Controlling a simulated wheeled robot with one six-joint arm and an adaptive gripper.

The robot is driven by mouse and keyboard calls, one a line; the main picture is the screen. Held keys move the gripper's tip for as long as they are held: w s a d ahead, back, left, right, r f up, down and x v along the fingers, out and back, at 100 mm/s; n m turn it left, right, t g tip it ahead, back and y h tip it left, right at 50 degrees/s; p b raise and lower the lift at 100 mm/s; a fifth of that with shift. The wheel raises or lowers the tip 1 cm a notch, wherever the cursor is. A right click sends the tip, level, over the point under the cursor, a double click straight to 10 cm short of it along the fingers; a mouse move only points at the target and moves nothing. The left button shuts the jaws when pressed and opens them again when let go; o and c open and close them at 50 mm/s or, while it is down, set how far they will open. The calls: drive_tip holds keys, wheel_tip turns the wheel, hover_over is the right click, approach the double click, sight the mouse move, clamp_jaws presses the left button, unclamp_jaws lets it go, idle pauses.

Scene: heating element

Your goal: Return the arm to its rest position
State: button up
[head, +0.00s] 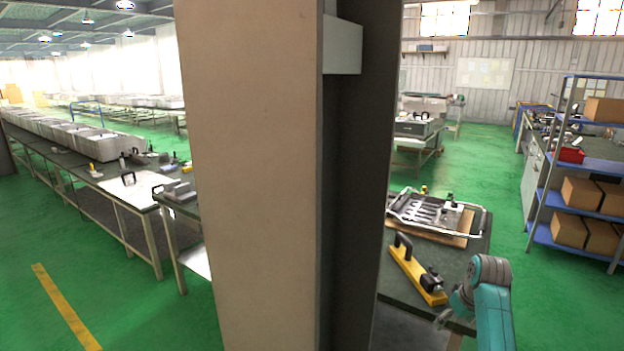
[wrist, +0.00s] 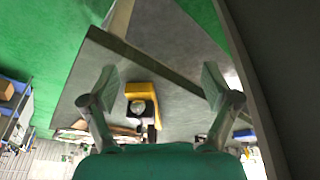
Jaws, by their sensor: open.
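My teal arm (head: 493,305) rises at the lower right of the head view. My gripper (head: 447,312) is beside the near right corner of the dark workbench (head: 455,262), small and partly cut off from clear sight. In the wrist view my gripper (wrist: 158,85) is open, its two fingers wide apart with nothing between them. The yellow bar tool with black handles (head: 412,270) lies on the bench to the left of the gripper. It also shows beyond the fingers in the wrist view (wrist: 141,92), apart from them.
A metal heating element frame (head: 432,213) lies on a wooden board (head: 458,239) farther back on the bench. A large column (head: 255,180) blocks the middle of the head view. A shelf with boxes (head: 580,195) stands at right. Green floor (head: 497,180) is clear between.

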drive_tip(key=s+a+f+t, duration=0.1)
drive_tip(key=s+a+f, duration=0.15)
drive_tip(key=f, duration=0.35)
drive_tip(key=s+a+f, duration=0.2)
drive_tip(key=s+f, duration=0.1)
drive_tip(key=f, duration=0.3)
drive_tip(key=s+a+f+t, duration=0.1)
drive_tip(key=s+a+f, duration=0.25)
drive_tip(key=s, duration=0.35)
drive_tip(key=s+a+f+m+t+h, duration=0.1)
drive_tip(key=s+a+f+t, duration=0.15)
drive_tip(key=s+f, duration=0.4)
drive_tip(key=s+a+f+t, duration=0.1)
drive_tip(key=s+a+f, duration=0.2)
drive_tip(key=s, duration=0.6)
drive_tip(key=s+a+r+t, duration=0.15)
drive_tip(key=s+r, duration=0.25)
drive_tip(key=s, duration=0.6)
drive_tip(key=s+a+r+t, duration=0.1)
drive_tip(key=s+a+r, duration=0.25)
drive_tip(key=s, duration=0.65)
drive_tip(key=s+r+t, duration=0.1)
drive_tip(key=s+r, duration=0.5)
drive_tip(key=r, duration=0.2)
drive_tip(key=s+a+r+m+t, duration=0.1)
drive_tip(key=s+r+t, duration=0.1)
drive_tip(key=s+r, duration=0.4)
wheel_tip(320, 180, up, 3)
drive_tip(key=shift+s+y, duration=0.3)
drive_tip(key=shift+y, duration=0.1)
